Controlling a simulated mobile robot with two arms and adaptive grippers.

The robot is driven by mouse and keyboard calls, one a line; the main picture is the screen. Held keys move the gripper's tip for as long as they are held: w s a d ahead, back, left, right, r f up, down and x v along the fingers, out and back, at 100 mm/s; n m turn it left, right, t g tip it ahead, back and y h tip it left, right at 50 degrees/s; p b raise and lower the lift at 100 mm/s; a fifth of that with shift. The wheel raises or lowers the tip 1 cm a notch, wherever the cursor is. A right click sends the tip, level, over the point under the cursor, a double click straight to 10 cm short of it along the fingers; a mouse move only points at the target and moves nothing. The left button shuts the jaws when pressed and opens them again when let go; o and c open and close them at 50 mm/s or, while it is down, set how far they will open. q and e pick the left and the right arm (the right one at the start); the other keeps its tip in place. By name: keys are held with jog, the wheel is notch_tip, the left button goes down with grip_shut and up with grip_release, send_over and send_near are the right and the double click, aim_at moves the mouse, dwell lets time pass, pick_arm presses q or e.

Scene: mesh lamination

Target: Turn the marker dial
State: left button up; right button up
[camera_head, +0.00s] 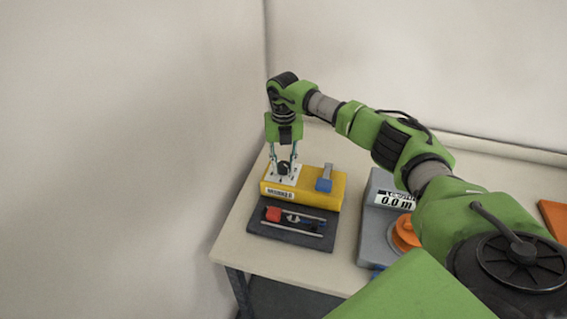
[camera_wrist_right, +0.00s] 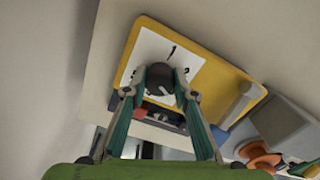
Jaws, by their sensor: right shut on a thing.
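The marker dial is a dark round knob (camera_head: 284,168) on a white plate (camera_head: 274,175) with black marks. The plate is on the left part of a yellow box (camera_head: 330,196). My right gripper (camera_head: 284,164) points down over the box, its two fingers on either side of the knob. In the right wrist view the fingers (camera_wrist_right: 160,96) close on the dark knob (camera_wrist_right: 159,76), and the white plate (camera_wrist_right: 150,48) shows around it. The knob's pointer direction is hard to tell. My left gripper is not in view.
A blue-and-grey lever (camera_head: 324,181) stands on the box's right part. A dark tray (camera_head: 262,230) with tools and a red piece lies in front. A grey device (camera_head: 375,220) with a "0.0 m" display and orange spool stands right. Walls rise behind and left.

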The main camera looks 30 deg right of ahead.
aim_at(284, 164)
jog(key=shift+r, duration=0.1)
dwell(0.4)
jog(key=o, duration=1.1)
notch_tip(284, 164, up, 12)
jog(key=shift+f, duration=0.1)
jog(key=shift+d, duration=0.15)
